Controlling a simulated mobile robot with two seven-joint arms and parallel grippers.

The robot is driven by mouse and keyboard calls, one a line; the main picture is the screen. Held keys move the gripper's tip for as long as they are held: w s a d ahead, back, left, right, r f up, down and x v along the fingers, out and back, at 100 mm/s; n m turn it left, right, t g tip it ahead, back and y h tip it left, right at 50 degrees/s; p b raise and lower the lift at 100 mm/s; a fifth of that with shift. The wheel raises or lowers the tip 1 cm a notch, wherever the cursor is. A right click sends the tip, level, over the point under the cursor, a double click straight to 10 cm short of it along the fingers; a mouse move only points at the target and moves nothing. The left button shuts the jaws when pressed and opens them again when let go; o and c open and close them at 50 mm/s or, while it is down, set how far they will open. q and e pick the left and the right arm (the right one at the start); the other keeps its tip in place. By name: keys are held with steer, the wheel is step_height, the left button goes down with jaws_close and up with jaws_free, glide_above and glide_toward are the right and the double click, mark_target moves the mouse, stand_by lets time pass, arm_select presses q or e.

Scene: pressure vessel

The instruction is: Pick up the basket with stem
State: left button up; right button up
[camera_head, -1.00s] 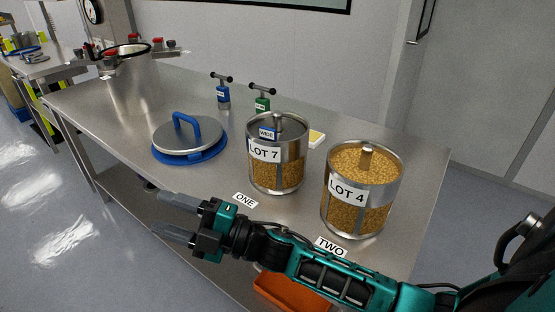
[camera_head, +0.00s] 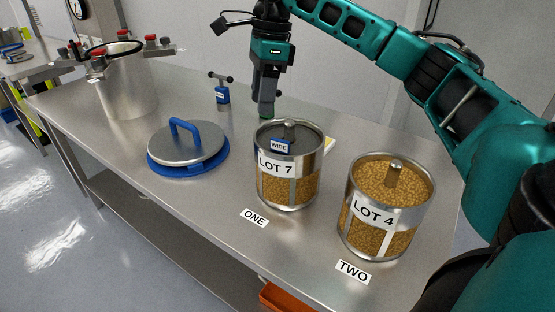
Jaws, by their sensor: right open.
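Two metal baskets with clear-looking sides and tan granules stand on the steel table. My right gripper (camera_head: 266,108) points down, open and empty, behind and a little left of the LOT 7 basket, apart from both stems. My left gripper is out of view.
A grey lid with blue rim and handle (camera_head: 187,147) lies left of the baskets. A steel vessel with clamps (camera_head: 127,86) stands at the far left. Labels ONE and TWO mark the front edge.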

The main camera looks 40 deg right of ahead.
steer(key=d+r+h, duration=0.2)
steer(key=d+r, duration=0.2)
steer(key=d, duration=0.2)
glide_above(290, 121)
steer(key=shift+m, duration=0.3)
steer(key=f, duration=0.4)
steer(key=f+b, duration=0.1)
steer(key=f, duration=0.2)
steer(key=shift+a, duration=0.35)
steer(key=shift+s+d+f, duration=0.1)
steer(key=shift+d+f, duration=0.05)
steer(key=shift+f, duration=1.35)
steer(key=shift+d+f, duration=0.1)
steer(key=shift+f, duration=1.4)
steer(key=shift+c, duration=0.4)
jaws_close()
steer(key=shift+r, duration=0.2)
